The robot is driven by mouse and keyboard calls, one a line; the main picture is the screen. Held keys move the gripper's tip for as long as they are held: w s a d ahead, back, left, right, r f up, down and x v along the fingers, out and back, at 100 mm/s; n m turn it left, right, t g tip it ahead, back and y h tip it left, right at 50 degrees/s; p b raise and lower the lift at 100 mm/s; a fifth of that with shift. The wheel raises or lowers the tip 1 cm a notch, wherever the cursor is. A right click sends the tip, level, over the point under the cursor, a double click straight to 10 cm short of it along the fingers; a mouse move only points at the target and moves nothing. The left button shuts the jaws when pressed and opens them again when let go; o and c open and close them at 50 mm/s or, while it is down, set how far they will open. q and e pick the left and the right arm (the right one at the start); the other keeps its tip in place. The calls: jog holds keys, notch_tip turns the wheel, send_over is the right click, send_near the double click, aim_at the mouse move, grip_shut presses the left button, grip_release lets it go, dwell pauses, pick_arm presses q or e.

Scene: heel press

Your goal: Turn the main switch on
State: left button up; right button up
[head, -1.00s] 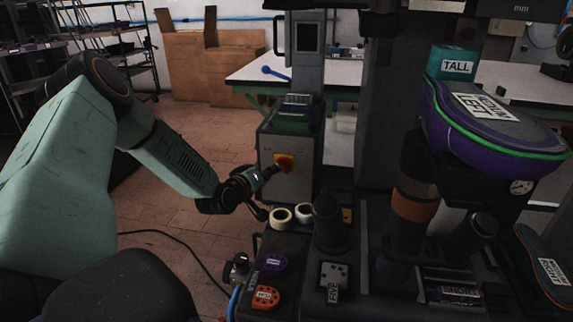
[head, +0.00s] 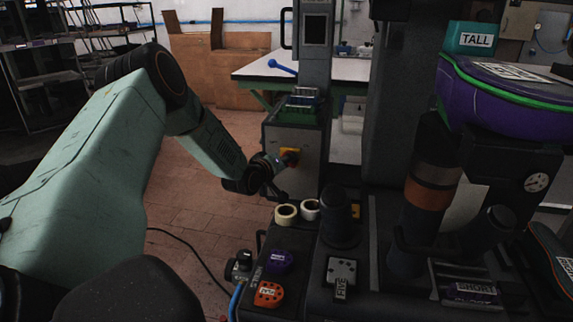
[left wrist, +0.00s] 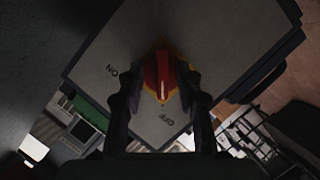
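The main switch has a red handle (left wrist: 162,76) on a yellow plate, on the front of a grey box (head: 309,176). The yellow plate (head: 289,152) shows in the head view, partly behind my left gripper (head: 282,161). In the left wrist view, the fingers of my left gripper (left wrist: 164,84) lie on both sides of the red handle and appear closed against it. The handle's lower end points toward the OFF label (left wrist: 166,118). The ON label (left wrist: 112,70) is to its left. My right gripper is not in view.
A cable lies on the open floor at left.

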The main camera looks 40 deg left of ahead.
pick_arm(q)
jog(key=shift+w+a+f, duration=0.2)
jog(key=shift+f, duration=0.1)
jog(key=shift+s+d+r, duration=0.15)
jog(key=shift+s+r, duration=0.1)
jog(key=shift+r, duration=0.1)
jog(key=c, duration=0.4)
jog(key=shift+w+f, duration=0.1)
jog(key=shift+f, duration=0.05)
grip_shut()
